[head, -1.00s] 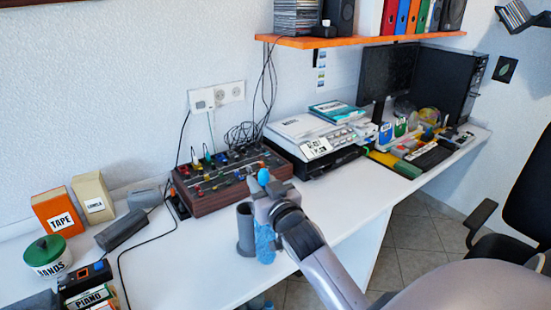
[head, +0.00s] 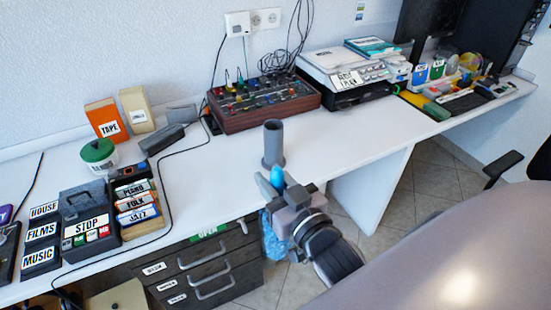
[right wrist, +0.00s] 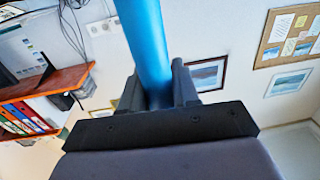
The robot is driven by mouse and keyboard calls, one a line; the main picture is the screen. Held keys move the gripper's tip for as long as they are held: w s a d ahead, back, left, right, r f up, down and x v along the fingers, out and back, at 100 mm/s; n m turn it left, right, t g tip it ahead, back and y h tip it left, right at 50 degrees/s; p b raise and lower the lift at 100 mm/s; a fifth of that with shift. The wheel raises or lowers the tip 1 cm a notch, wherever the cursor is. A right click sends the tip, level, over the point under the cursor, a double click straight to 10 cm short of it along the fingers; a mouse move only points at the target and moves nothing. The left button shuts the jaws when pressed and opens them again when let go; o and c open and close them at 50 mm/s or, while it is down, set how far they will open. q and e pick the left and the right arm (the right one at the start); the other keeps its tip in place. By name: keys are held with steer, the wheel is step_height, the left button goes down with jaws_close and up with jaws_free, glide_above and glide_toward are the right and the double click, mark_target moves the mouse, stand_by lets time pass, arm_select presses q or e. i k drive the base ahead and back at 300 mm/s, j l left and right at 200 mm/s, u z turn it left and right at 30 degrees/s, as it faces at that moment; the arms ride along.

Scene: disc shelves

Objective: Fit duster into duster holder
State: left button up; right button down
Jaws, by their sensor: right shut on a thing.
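The duster has a blue handle, whose rounded tip (head: 277,176) shows above my right gripper (head: 284,194). Its fluffy blue head (head: 273,238) hangs below the gripper, partly hidden by it, in front of the drawers. In the right wrist view the blue handle (right wrist: 146,45) stands between the two dark fingers (right wrist: 158,88), which are shut on it. The duster holder, a grey upright cylinder (head: 273,145), stands on the white table near its front edge. The gripper and duster appear just in front of the holder, apart from it. My left gripper is not in view.
A brown mixer (head: 264,103) with cables stands behind the holder, and a printer (head: 345,72) to its right. Labelled boxes (head: 137,202) and a tape box (head: 106,120) crowd the left. The white tabletop (head: 215,175) around the holder is mostly clear.

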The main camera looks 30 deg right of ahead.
mark_target(273, 160)
steer(key=l+u, duration=0.15)
steer(key=l, duration=0.5)
steer(key=l+u, duration=0.1)
steer(key=l, duration=0.55)
steer(key=k+l+u, duration=0.15)
steer(key=l, duration=0.45)
